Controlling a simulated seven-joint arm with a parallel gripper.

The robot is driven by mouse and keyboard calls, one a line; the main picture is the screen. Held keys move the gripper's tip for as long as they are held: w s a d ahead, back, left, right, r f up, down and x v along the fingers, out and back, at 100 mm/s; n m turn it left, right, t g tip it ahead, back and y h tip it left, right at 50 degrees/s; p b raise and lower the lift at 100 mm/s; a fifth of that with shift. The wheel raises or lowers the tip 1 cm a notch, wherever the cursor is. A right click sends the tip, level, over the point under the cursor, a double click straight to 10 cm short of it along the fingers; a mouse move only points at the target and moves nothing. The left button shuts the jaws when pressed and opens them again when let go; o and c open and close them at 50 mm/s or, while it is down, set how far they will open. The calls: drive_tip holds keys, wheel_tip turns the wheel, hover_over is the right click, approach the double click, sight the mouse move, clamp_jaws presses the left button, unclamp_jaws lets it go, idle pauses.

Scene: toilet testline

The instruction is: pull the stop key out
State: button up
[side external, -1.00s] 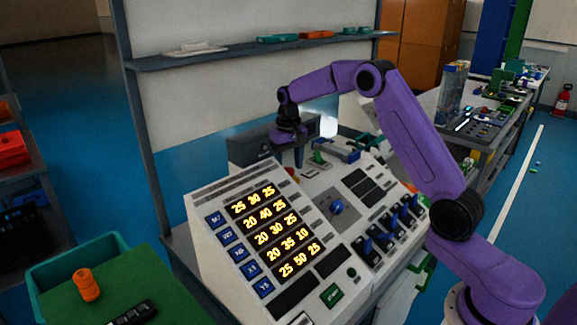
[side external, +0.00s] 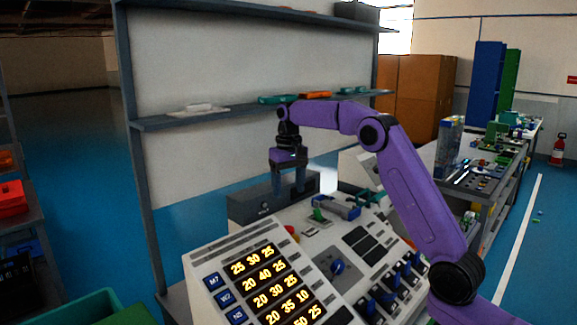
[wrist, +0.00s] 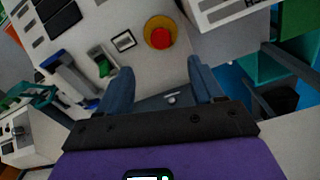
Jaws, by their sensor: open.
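The stop key is a round red knob (wrist: 160,38) on a yellow ring, set in the pale panel face. It shows at the top centre of the wrist view. In the side external view only a small red part of the stop key (side external: 292,231) shows near the panel's back edge. My gripper (wrist: 158,70) is open, its two blue-grey fingers apart with nothing between them. In the side external view my gripper (side external: 289,190) hangs above the stop key, fingers pointing down, clear of it.
A dark box (side external: 265,206) stands behind the panel, close to my fingers. A green switch (wrist: 102,62) and a blue-grey handle (wrist: 68,78) sit beside the stop key. A shelf (side external: 220,116) runs along the back wall. Open air surrounds my gripper.

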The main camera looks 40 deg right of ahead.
wheel_tip(320, 180, up, 6)
drive_tip(key=shift+f, duration=0.1)
idle(0.4)
